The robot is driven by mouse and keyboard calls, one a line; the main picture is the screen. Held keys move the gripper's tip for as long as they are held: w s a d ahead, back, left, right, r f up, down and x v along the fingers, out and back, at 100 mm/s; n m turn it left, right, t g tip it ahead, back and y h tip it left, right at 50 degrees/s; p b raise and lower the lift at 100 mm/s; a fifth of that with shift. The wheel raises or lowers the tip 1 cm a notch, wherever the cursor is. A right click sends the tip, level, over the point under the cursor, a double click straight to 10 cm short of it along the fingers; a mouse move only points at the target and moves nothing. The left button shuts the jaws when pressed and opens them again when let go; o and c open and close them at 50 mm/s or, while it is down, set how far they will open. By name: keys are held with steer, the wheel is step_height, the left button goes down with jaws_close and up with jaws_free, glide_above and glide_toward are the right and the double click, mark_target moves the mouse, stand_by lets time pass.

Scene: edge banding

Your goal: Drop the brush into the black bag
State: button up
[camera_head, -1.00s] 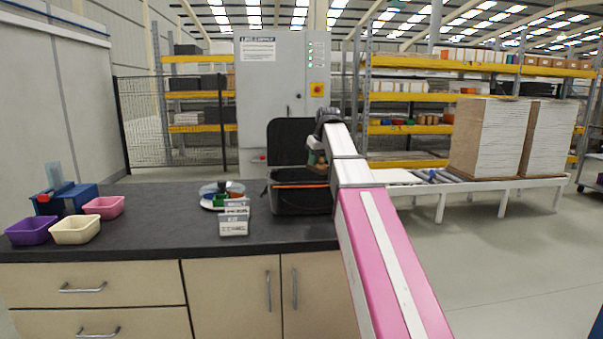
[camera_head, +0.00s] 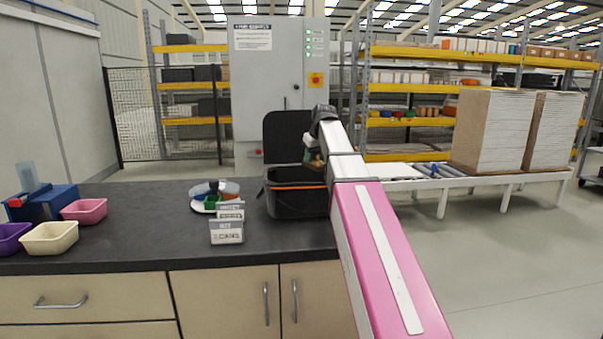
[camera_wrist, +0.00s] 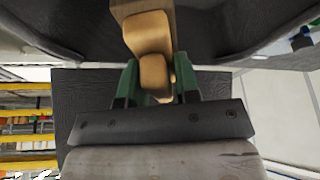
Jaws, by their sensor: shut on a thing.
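The black bag (camera_head: 298,204) stands on the dark countertop with its lid (camera_head: 287,137) raised at the back. My gripper (camera_head: 314,160) is over the right part of the bag's opening, above the rim. In the wrist view, the green fingers of my gripper (camera_wrist: 156,80) are shut on the wooden brush (camera_wrist: 150,32), which extends beyond the fingertips toward the top of the picture. The brush's far end is cut off there. Dark surfaces with a pale rim around the brush look like the bag (camera_wrist: 225,30). The bag's inside is mostly hidden in the head view.
Left of the bag are a round clear-lidded dish (camera_head: 214,190) and small labelled boxes (camera_head: 227,231). Pink (camera_head: 84,211), cream (camera_head: 50,238) and purple (camera_head: 10,238) bins and a blue box (camera_head: 50,204) stand at the far left. The countertop (camera_head: 145,215) between is clear.

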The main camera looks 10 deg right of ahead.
mark_target(313, 164)
steer(key=shift+f, duration=1.65)
steer(key=o, duration=1)
steer(key=shift+c, duration=0.2)
steer(key=v, duration=1.1)
